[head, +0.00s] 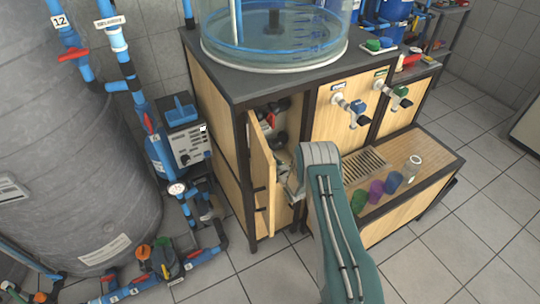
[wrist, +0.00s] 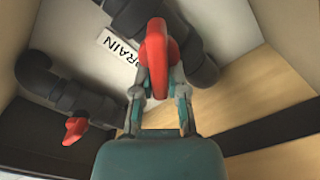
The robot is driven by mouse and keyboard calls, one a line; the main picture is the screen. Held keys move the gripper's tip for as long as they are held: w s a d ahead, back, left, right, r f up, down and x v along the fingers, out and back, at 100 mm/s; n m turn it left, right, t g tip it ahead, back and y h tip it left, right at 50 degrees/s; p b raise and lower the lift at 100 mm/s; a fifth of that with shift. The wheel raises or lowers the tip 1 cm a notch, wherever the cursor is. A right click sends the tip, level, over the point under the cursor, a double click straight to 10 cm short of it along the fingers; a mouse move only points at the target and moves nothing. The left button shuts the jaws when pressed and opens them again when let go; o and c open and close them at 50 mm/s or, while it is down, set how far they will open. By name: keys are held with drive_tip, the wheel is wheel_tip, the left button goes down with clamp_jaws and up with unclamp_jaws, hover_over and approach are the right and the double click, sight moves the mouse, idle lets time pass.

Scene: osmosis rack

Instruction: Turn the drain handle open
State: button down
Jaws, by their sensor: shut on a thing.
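The red drain handle (wrist: 154,52) sits on a dark grey pipe (wrist: 190,40) inside the cabinet, beside a white label (wrist: 118,45) of which "RAIN" can be read. My gripper (wrist: 158,82) is shut on this handle, with one finger on each side of it. In the wrist view the handle's long side runs up and down the picture. Red also shows inside the cabinet (head: 271,120) there.
A second red handle (wrist: 76,130) sits on another dark pipe (wrist: 70,95) to the left. Cabinet walls and the open door leave little room around my gripper. Several coloured cups (head: 376,192) and a clear jar (head: 412,166) stand on the low wooden bench to the right.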

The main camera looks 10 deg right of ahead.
drive_tip(key=n, duration=0.3)
drive_tip(key=f+n, duration=0.1)
drive_tip(key=n, duration=0.1)
drive_tip(key=shift+s+a+n, duration=0.1)
drive_tip(key=shift+a+n, duration=0.2)
drive_tip(key=shift+a, duration=0.05)
drive_tip(key=shift+f+n, duration=0.25)
drive_tip(key=shift+n, duration=1.15)
drive_tip(key=shift+s+f, duration=0.1)
drive_tip(key=c, duration=0.7)
unclamp_jaws()
drive_tip(key=shift+a, duration=0.1)
drive_tip(key=shift+o, duration=0.2)
drive_tip(key=shift+s, duration=0.15)
drive_tip(key=v, duration=1.1)
drive_tip(key=shift+s, duration=0.2)
